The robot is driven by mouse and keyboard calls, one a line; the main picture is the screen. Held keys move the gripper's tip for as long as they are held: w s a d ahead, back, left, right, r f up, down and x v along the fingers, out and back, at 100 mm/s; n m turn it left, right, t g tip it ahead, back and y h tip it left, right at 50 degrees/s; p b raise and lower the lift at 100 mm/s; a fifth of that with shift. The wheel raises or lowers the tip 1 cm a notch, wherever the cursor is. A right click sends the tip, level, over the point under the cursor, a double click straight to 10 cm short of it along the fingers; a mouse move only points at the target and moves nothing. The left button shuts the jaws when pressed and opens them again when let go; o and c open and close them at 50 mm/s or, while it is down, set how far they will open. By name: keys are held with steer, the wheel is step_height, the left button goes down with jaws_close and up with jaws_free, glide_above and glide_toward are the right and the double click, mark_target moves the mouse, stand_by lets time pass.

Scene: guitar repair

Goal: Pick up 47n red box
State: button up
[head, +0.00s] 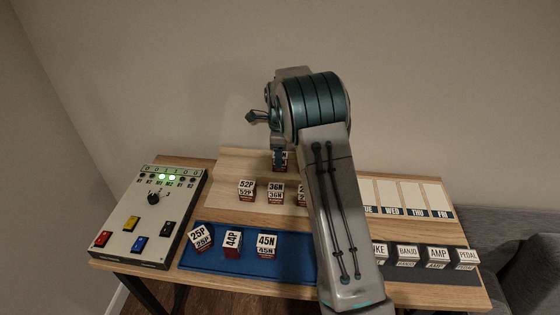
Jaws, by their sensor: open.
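No label that reads 47N can be made out in the head view. A small box (282,166) stands at the back of the wooden stepped rack; its label ends in N, and the rest is hidden behind my gripper (278,158). My gripper is open and points down at this box; I cannot tell whether it touches it. Boxes with white labels and reddish lower parts marked 52P (246,190) and 36N (275,193) stand on the rack.
A blue tray (215,258) in front holds boxes 25P (201,236), 44P (232,243) and 45N (266,244). A control panel (147,220) is at left. Day-labelled panels (410,194) and boxes like AMP (437,255) are at right. My arm hides the table's middle.

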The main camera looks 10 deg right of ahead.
mark_target(284, 169)
steer(key=shift+d+f, duration=0.1)
steer(key=shift+f, duration=1.35)
steer(key=c, duration=1.1)
steer(key=shift+c, duration=0.2)
steer(key=shift+r, duration=0.15)
